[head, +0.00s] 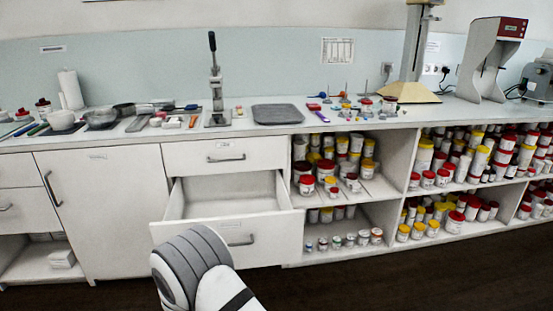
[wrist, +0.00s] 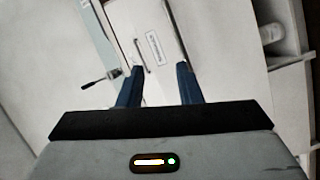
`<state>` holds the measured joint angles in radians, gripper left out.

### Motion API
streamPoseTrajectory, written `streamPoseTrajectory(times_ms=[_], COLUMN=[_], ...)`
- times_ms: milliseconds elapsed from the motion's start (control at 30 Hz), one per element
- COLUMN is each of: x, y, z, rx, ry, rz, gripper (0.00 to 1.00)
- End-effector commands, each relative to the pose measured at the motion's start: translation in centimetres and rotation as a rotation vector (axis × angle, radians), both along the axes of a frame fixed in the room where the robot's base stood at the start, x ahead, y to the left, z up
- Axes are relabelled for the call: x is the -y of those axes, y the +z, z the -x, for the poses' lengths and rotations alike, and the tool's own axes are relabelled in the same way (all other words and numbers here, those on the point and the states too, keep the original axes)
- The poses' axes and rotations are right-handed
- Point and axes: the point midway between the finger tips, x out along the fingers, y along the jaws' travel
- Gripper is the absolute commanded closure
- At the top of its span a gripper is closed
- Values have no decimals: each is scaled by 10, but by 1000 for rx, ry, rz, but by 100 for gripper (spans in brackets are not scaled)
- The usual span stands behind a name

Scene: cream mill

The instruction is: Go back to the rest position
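My gripper (wrist: 160,72) shows in the wrist view with its two blue fingers apart and nothing between them. A white drawer front with a label and a bar handle (wrist: 140,56) lies beyond the fingertips; I cannot tell the exact gap. In the head view my arm reaches up from the bottom edge in front of the open lower drawer (head: 270,239), and my gripper is hidden there. The open drawer looks empty inside.
The upper drawer (head: 223,156) is shut. The counter (head: 120,139) above carries a lever press (head: 216,90), a grey tray (head: 278,113) and small tools. Shelves to the right hold many jars with red and yellow lids. Dark floor (head: 400,285) is clear at front right.

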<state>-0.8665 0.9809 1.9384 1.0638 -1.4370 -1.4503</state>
Motion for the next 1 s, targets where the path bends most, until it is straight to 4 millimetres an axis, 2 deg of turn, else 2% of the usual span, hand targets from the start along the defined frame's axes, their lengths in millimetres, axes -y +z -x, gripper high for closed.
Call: streamPoseTrajectory(times_ms=[33,167,267,333,433,533,667,767,867,1000], x=[3,11,21,32,50,71,104,133,165,212], y=[15,44,78,107,149,187,235,269,299,334], z=[-7,-25,-38,-46,-49,-43,-23,1,34,89], rx=[-17,-85,-154,-215,-312,-413,-545,-645,-740,-861], ry=[6,36,63,83,106,115,99,62,-3,-138], rz=[-44,-173,-305,-411,-558,-686,-822,-905,-972,-1043], gripper=[68,68,68,68,68,68,68,68,68,68])
